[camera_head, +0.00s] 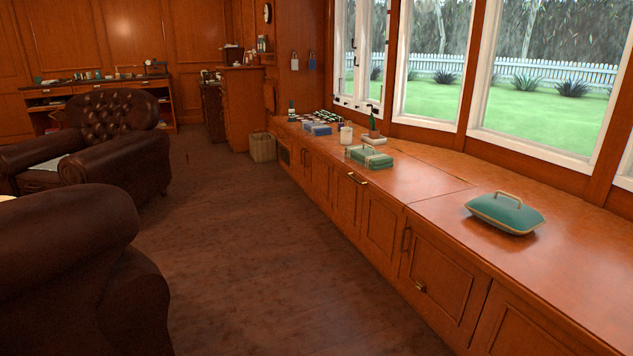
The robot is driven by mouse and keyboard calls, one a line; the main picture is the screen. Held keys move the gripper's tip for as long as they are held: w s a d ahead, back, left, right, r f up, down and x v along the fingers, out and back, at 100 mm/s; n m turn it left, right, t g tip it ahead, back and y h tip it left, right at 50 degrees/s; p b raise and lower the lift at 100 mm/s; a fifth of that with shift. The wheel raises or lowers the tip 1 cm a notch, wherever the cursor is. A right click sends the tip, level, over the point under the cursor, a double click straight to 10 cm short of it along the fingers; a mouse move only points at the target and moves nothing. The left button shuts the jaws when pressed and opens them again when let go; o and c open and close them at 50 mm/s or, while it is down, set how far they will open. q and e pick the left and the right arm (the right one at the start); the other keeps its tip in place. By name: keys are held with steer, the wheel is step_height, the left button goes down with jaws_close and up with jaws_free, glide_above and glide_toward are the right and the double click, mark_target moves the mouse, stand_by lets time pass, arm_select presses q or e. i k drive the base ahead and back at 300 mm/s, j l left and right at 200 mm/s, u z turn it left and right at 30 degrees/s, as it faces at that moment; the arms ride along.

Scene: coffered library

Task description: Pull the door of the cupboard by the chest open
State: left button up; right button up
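A long wooden window bench (425,190) with panelled cupboard doors in its front runs along the right side. A near door (446,279) has an upright handle (406,239) at its left edge and a small brass pull (420,287) low down; it looks shut. A panel (379,226) farther along the front also looks shut, with a brass handle (357,178) above and left of it. I cannot tell which piece is the chest. Neither of my grippers is in view.
A green handled case (505,212) and a green box (369,157) lie on the bench top. Two dark leather armchairs (105,135) (70,270) stand at left. A woven basket (262,147) stands at the bench's far end. The wooden floor (240,240) between is clear.

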mark_target(320, 170)
steer(key=i, duration=0.6)
steer(key=i+l+u, duration=0.15)
steer(key=i, duration=0.45)
steer(key=i+l, duration=0.1)
steer(key=i, duration=0.5)
steer(key=i+l+u, duration=0.1)
steer(key=i, duration=0.5)
steer(key=i+j+u, duration=0.1)
steer(key=i+j, duration=0.15)
steer(key=i, duration=0.45)
steer(key=i+j+u, duration=0.1)
steer(key=i, duration=0.65)
steer(key=i+j, duration=0.2)
steer(key=i, duration=0.5)
steer(key=i+j+z, duration=0.55)
steer(key=i+j, duration=0.3)
steer(key=i+j+z, duration=0.3)
steer(key=j, duration=0.3)
steer(key=i, duration=0.05)
